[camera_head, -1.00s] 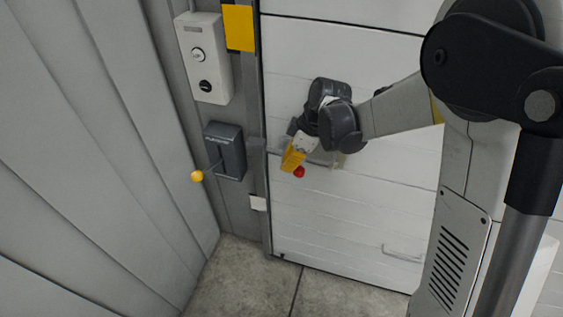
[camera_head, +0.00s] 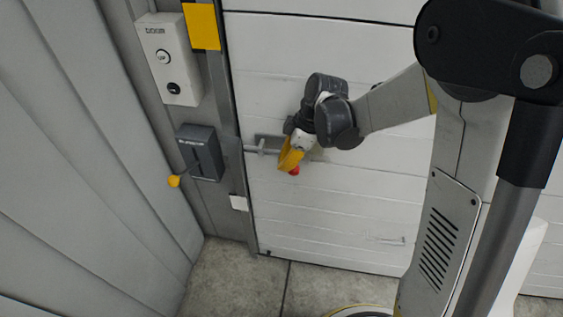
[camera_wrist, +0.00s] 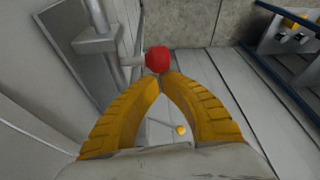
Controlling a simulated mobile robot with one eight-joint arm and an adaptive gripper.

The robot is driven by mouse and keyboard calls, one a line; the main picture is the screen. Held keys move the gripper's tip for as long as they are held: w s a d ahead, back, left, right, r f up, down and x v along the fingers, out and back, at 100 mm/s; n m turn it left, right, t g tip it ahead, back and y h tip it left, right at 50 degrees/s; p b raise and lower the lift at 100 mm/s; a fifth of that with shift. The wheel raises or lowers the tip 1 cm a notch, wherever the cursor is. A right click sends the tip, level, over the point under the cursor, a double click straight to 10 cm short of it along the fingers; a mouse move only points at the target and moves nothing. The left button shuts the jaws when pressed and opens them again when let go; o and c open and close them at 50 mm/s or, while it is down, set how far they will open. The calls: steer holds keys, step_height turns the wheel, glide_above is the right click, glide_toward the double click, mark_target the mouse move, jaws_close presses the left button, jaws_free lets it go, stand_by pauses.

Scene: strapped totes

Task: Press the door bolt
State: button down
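The door bolt (camera_head: 262,150) is a grey metal rod in a bracket on the white panelled door, at the left edge of the door. Its red ball knob (camera_head: 294,171) is beside my yellow fingertips. My gripper (camera_head: 288,160) is in front of the door, partly covering the bolt. In the wrist view, my gripper's fingertips (camera_wrist: 161,76) come together just below the red knob (camera_wrist: 158,59). The knob is not between the fingers. I cannot tell if they touch it. The bolt bracket (camera_wrist: 97,42) shows at upper left there.
A white button box (camera_head: 168,60) and a dark grey box (camera_head: 200,152) with a yellow-ball lever (camera_head: 174,181) are mounted left of the door. A grey ribbed wall (camera_head: 75,170) stands at left. Floor (camera_head: 235,280) is clear below.

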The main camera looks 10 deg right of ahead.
steer(key=shift+a, duration=0.15)
step_height(320, 180, up, 10)
steer(key=p, duration=0.3)
steer(key=shift+a, duration=0.1)
stand_by(0.4)
steer(key=shift+r, duration=0.1)
